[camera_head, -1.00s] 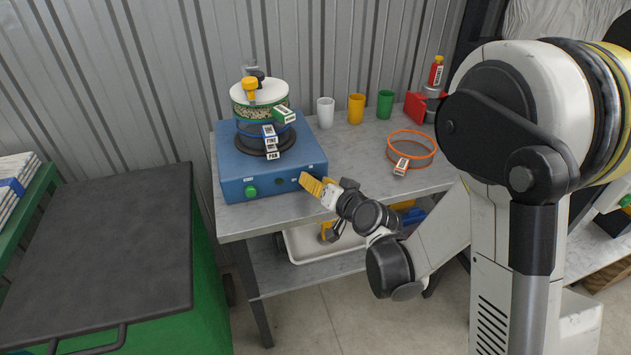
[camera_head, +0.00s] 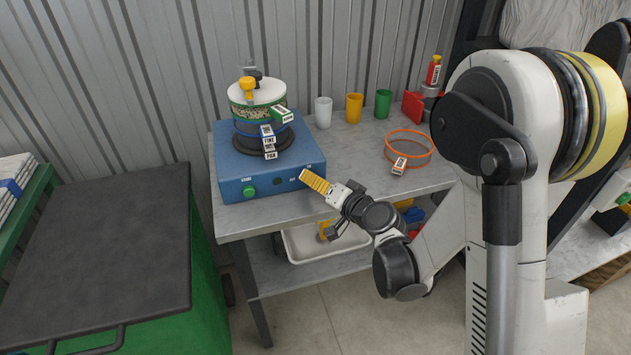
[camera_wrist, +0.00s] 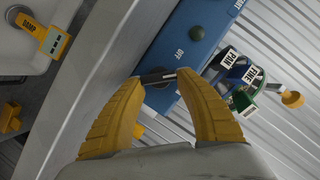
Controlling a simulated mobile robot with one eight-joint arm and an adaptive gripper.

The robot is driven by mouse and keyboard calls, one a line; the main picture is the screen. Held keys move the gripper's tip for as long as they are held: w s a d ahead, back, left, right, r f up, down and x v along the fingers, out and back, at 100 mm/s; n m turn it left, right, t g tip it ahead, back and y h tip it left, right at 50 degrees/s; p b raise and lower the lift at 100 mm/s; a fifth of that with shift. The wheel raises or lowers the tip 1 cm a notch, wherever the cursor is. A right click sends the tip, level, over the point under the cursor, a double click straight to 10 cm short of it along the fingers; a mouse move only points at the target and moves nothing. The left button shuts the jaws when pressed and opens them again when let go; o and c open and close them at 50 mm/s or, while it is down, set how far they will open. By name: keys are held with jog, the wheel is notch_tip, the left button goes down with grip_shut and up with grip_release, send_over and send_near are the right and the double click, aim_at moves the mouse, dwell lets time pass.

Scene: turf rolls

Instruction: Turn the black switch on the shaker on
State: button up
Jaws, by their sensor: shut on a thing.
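The shaker (camera_head: 228,170) is a blue box on the bench at the left, with a stack of round sieves on top. It also shows in the wrist view (camera_wrist: 187,50). The black switch (camera_wrist: 158,76) is on its front panel; in the wrist view it lies between my fingertips, a dark bar with a light line. My gripper (camera_head: 303,175), with yellow ribbed fingers, reaches the right end of the panel from the right. In the wrist view its tips (camera_wrist: 158,77) are shut on the switch. The fingers hide the switch in the head view.
A green button (camera_head: 249,191) is at the panel's left. White (camera_head: 323,112), yellow (camera_head: 354,108) and green cups (camera_head: 383,103) and an orange ring (camera_head: 409,147) stand on the bench. A white tray (camera_head: 300,247) sits below. A dark-lidded green box (camera_head: 110,250) is at left.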

jog(key=o, duration=1.2)
